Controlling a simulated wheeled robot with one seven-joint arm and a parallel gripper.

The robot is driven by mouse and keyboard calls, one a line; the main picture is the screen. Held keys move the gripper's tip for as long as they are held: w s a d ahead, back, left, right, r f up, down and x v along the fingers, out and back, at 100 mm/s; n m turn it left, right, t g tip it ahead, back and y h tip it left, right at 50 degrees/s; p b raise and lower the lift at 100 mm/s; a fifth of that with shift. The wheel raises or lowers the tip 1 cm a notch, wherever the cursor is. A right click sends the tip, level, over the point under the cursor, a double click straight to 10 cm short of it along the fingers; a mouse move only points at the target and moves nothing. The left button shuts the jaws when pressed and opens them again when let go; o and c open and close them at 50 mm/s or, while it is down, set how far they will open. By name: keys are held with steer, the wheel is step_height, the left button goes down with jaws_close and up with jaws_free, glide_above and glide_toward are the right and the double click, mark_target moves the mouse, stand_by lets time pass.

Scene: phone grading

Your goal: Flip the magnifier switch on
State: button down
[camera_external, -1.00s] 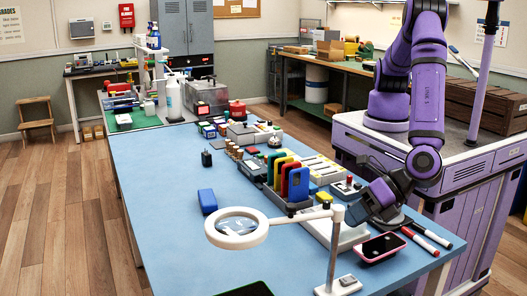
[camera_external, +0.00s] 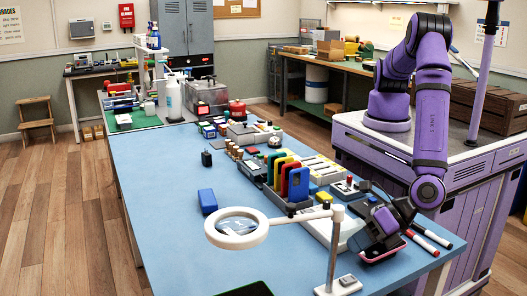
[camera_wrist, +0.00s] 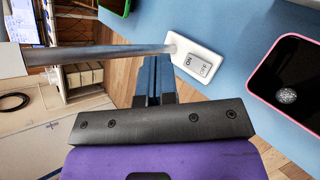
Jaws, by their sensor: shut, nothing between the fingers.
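The magnifier has a white ring lens (camera_external: 236,228) on a metal post (camera_external: 333,250) that rises from a small white base (camera_external: 322,291). Its grey rocker switch (camera_external: 347,281) is on the base. In the wrist view the switch (camera_wrist: 197,66) shows ON and OFF labels, and the post runs across to the left. My gripper (camera_wrist: 153,64) is shut and empty, its fingertips just short of the base and apart from the switch. In the external view my gripper (camera_external: 362,240) is low over the table, behind and right of the post; its fingertips are hard to make out there.
A pink-edged phone (camera_wrist: 290,74) lies right of the base; my gripper partly covers it in the external view. Red and dark markers (camera_external: 432,238) lie to the right. A grey tray (camera_external: 320,232) stands behind the post. The blue tabletop (camera_external: 165,170) is clear at left.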

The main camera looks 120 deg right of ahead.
mark_target(350, 278)
steer(key=shift+w+f, duration=0.2)
steer(key=shift+f, duration=1.15)
steer(key=shift+w+f, duration=0.2)
steer(key=shift+f, duration=1.15)
steer(key=shift+f, duration=0.35)
steer(key=shift+f, duration=0.2)
stand_by(0.6)
steer(key=shift+r, duration=0.55)
steer(key=shift+r, duration=0.1)
steer(key=shift+s+r, duration=0.2)
steer(key=shift+r, duration=1)
steer(key=shift+s+r, duration=0.2)
steer(key=shift+r, duration=0.95)
